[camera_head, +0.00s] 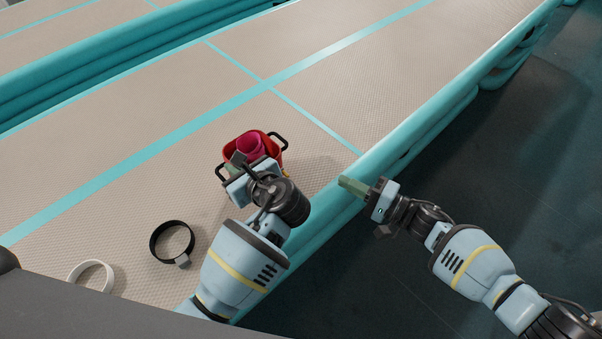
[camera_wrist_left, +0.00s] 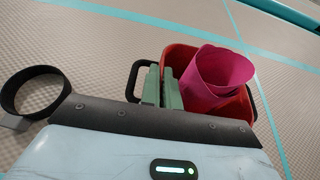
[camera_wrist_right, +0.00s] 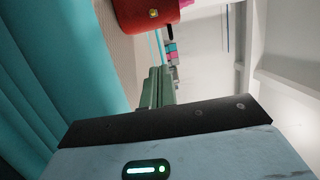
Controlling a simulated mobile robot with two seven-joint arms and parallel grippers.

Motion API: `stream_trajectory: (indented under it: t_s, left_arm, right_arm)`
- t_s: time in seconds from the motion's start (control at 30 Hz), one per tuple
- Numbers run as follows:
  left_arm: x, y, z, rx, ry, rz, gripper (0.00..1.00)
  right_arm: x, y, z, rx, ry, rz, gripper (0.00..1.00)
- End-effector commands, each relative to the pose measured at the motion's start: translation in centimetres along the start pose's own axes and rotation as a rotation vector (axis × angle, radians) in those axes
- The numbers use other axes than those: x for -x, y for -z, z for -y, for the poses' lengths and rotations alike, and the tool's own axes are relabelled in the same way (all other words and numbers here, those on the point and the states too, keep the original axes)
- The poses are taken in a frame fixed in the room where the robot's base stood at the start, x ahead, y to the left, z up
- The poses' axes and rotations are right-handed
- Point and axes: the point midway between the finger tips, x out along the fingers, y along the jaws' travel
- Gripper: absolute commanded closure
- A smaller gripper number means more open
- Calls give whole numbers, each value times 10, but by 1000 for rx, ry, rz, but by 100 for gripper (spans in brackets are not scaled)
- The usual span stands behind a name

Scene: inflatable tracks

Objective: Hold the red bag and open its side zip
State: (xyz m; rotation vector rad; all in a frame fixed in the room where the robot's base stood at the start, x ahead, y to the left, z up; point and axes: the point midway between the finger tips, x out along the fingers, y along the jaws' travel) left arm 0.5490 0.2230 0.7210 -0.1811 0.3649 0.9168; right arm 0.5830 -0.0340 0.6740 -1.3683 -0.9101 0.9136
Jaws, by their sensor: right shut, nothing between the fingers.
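The red bag (camera_head: 277,152) stands open on the beige track, with black handles and a rolled pink item (camera_head: 250,146) inside. In the left wrist view, the bag's red rim (camera_wrist_left: 190,52) runs down to the green fingers of my left gripper (camera_wrist_left: 163,86), which look closed on its wall beside one handle. My right gripper (camera_head: 346,184) is shut and empty, apart from the bag, over the teal tube to its right. In the right wrist view, the bag (camera_wrist_right: 135,18) shows a small yellow piece (camera_wrist_right: 153,13) on its side, beyond the shut fingers (camera_wrist_right: 157,86). The zip itself is not clear.
A black band (camera_head: 157,238) and a white band (camera_head: 75,268) lie on the track at lower left. The teal inflated edge (camera_head: 420,122) runs along the track's right side, with dark floor (camera_head: 530,170) beyond. The track behind the bag is clear.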

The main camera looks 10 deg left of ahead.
Motion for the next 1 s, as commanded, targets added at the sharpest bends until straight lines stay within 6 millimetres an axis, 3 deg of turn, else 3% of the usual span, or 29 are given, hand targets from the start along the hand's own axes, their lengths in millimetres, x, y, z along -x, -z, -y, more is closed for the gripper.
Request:
stream_trajectory:
  t_s: [0.27, 0.7, 1.0]
  left_arm:
    - [0, -1, 0, 1, 1, 1, 100]
    - [0, -1, 0, 1, 1, 1, 100]
    - [0, -1, 0, 1, 1, 1, 100]
  right_arm:
    - [-8, 0, 0, 2, 1, 0, 100]
    - [-70, 0, 1, 4, 2, 0, 100]
    - [-93, 0, 0, 3, 1, -1, 100]
